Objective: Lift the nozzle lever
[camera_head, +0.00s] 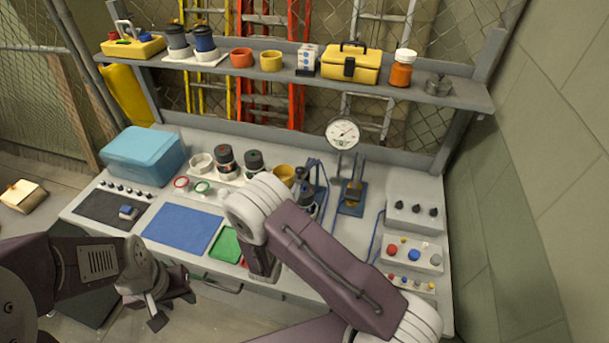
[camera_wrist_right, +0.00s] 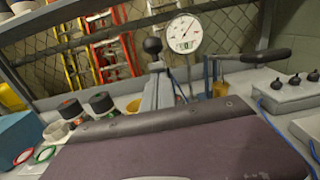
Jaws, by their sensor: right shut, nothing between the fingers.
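In the right wrist view, my right gripper's grey fingers (camera_wrist_right: 160,90) are shut and empty, and point towards the back of the bench. A black ball knob (camera_wrist_right: 152,45) shows just above their tips; I cannot tell whether they touch. A black bar-like handle (camera_wrist_right: 265,56) sticks out to the right, near the blue stand with a brass-coloured part (camera_head: 352,192). I cannot tell which of these is the nozzle lever. In the head view, my right arm hides its own fingers. My left gripper (camera_head: 170,305) is open and empty in front of the bench.
A round gauge (camera_head: 342,132) stands behind the blue stand. Jars (camera_head: 224,160) and a blue box (camera_head: 142,155) are at left. Control boxes (camera_head: 413,216) stand at right, with a blue cable beside them. A loaded shelf (camera_head: 280,75) runs above. The blue mat (camera_head: 182,229) is clear.

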